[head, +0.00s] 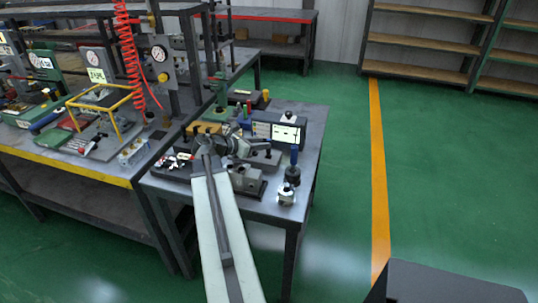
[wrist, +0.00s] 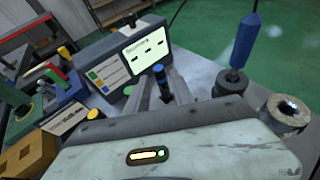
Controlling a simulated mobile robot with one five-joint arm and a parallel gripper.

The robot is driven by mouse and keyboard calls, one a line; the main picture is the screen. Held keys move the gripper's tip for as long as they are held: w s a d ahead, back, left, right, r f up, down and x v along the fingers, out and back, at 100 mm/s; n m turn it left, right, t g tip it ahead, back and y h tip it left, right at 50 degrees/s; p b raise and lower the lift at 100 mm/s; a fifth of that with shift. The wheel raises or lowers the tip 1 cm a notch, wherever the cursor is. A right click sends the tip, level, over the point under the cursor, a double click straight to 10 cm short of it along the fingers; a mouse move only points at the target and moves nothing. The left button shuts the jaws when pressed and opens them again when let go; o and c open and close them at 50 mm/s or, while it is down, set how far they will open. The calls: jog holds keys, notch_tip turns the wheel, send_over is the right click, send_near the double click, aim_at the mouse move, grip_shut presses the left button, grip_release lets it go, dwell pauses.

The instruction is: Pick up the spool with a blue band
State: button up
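A slim dark spool with a blue band near its top (wrist: 161,82) shows in the wrist view, just beyond the middle of the gripper housing. My gripper (wrist: 163,92) has its two grey fingers apart, one on each side of this spool. I cannot tell whether they touch it, and its lower part is hidden. In the head view my gripper (head: 234,143) is low over the crowded small table, and the spool is too small to make out there.
A grey device with a lit screen (wrist: 145,47) stands close behind the fingers. A blue-handled tool (wrist: 245,40) and a metal ring-shaped part (wrist: 286,115) are at the right. A yellow block (wrist: 27,158) is at the left. The small table (head: 308,130) has bare room at its right edge.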

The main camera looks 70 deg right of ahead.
jog(key=b+x, duration=0.1)
jog(key=x, duration=0.3)
jog(key=shift+s+d+f, duration=0.1)
jog(key=shift+d+f, duration=0.05)
jog(key=shift+d, duration=0.05)
grip_shut()
notch_tip(320, 180, up, 11)
jog(key=p, duration=1)
jog(key=shift+f, duration=0.2)
